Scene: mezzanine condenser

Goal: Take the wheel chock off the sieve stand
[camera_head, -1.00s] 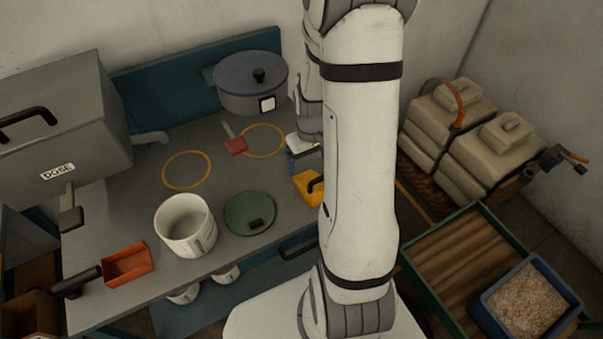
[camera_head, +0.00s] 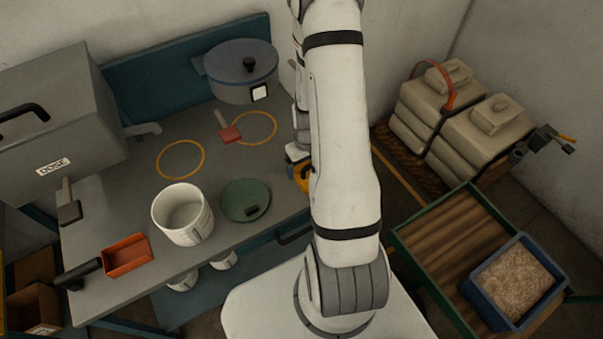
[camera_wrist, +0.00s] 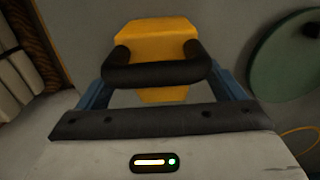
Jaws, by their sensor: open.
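The wheel chock is a yellow block with a black bar handle; in the wrist view the block (camera_wrist: 157,38) is just beyond my gripper (camera_wrist: 159,76). The black handle (camera_wrist: 155,75) spans the gap between the two blue fingers, which are open. Whether they touch its ends I cannot tell. In the head view only a sliver of the chock (camera_head: 302,180) shows at the bench's right end, beside my arm, with part of my gripper (camera_head: 296,154) just above it. The grey surface under the chock (camera_head: 135,195) is the bench top; I cannot make out a separate sieve stand.
A green disc (camera_head: 245,200), a white pail (camera_head: 183,215), a red scoop (camera_head: 126,256), a red-headed tool (camera_head: 229,131) and a blue-grey pot (camera_head: 243,72) are on the bench. Stacked sacks (camera_head: 470,125) and a green-edged crate (camera_head: 450,250) with a blue bin (camera_head: 519,282) lie right.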

